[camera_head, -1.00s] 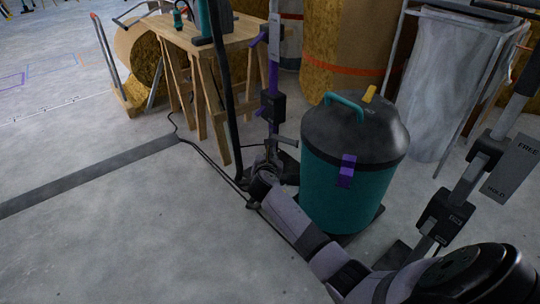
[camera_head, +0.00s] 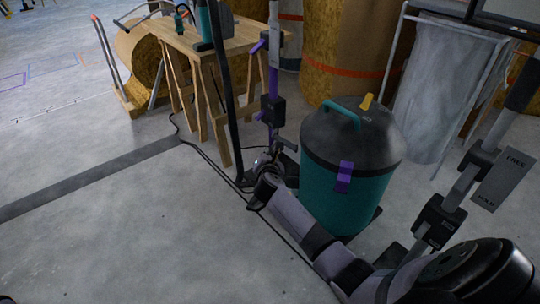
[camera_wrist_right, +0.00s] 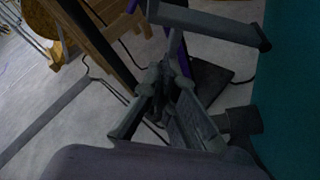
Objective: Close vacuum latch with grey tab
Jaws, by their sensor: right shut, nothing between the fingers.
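The vacuum is a teal drum (camera_head: 325,195) with a dark grey lid (camera_head: 345,142). A purple latch (camera_head: 343,177) shows on its front. I cannot make out a latch with a grey tab; the vacuum's far left and back sides are hidden. My right gripper (camera_head: 267,162) is low, just left of the drum and apart from it, and looks shut and empty. In the right wrist view its fingers (camera_wrist_right: 160,88) come together in front of the grey floor, with the teal drum (camera_wrist_right: 295,95) at the right edge. My left gripper is not in view.
A post with purple parts (camera_head: 272,95) and a grey crank-like bar (camera_head: 287,147) stands close behind my right gripper. A wooden workbench (camera_head: 195,45) is beyond it. A dark cable (camera_head: 205,158) runs along the floor. The floor at left is mostly clear.

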